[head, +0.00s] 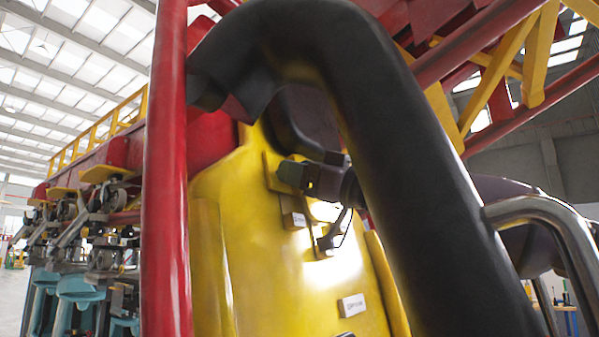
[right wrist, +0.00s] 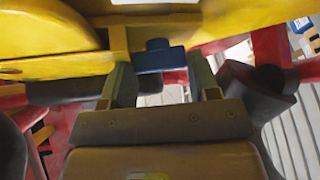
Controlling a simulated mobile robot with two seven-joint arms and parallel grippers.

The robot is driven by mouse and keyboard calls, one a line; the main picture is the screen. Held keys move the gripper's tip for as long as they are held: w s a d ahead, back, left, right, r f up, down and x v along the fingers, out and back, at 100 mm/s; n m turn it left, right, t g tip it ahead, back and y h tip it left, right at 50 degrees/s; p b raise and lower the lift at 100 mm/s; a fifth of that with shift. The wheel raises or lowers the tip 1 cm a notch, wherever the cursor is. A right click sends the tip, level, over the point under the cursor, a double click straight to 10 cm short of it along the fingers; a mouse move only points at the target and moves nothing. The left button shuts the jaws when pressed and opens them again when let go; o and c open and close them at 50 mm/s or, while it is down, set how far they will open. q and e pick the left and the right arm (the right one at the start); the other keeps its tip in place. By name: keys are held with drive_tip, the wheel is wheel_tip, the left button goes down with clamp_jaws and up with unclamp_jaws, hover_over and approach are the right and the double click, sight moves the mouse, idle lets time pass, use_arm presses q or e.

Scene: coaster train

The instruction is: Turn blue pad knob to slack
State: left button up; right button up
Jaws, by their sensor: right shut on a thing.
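The blue pad knob (right wrist: 160,57) is a small blue block under the yellow shell in the right wrist view. My right gripper (right wrist: 160,72) has one finger on each side of it and is shut on it. In the head view my right gripper (head: 290,173) is in front of the yellow seat back (head: 262,262), seen past the black padded bar. The knob cannot be made out there, and its turn setting cannot be read. My left gripper is not in view.
The thick black padded bar (head: 400,150) arches across the head view, close to my right arm. A red post (head: 166,180) stands at left, and a bent metal handle (head: 550,215) at right. A small bracket (head: 332,235) with a white label is below the gripper.

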drive_tip(key=n+g, duration=0.3)
drive_tip(key=n, duration=0.2)
drive_tip(key=n+g+h, duration=0.1)
drive_tip(key=n+g, duration=0.2)
drive_tip(key=n, duration=0.2)
drive_tip(key=n+g+h, duration=0.1)
drive_tip(key=n+g, duration=0.2)
drive_tip(key=n, duration=0.2)
drive_tip(key=shift+w+d+r, duration=0.15)
drive_tip(key=shift+w+r, duration=0.15)
drive_tip(key=shift+n, duration=0.4)
drive_tip(key=o, duration=0.6)
drive_tip(key=shift+o, duration=0.2)
drive_tip(key=d+b, duration=0.1)
drive_tip(key=d, duration=0.9)
drive_tip(key=shift+s+d+r, duration=0.15)
drive_tip(key=shift+d+r, duration=0.1)
drive_tip(key=shift+d, duration=0.15)
drive_tip(key=shift+d+b, duration=0.1)
drive_tip(key=shift+b, duration=0.2)
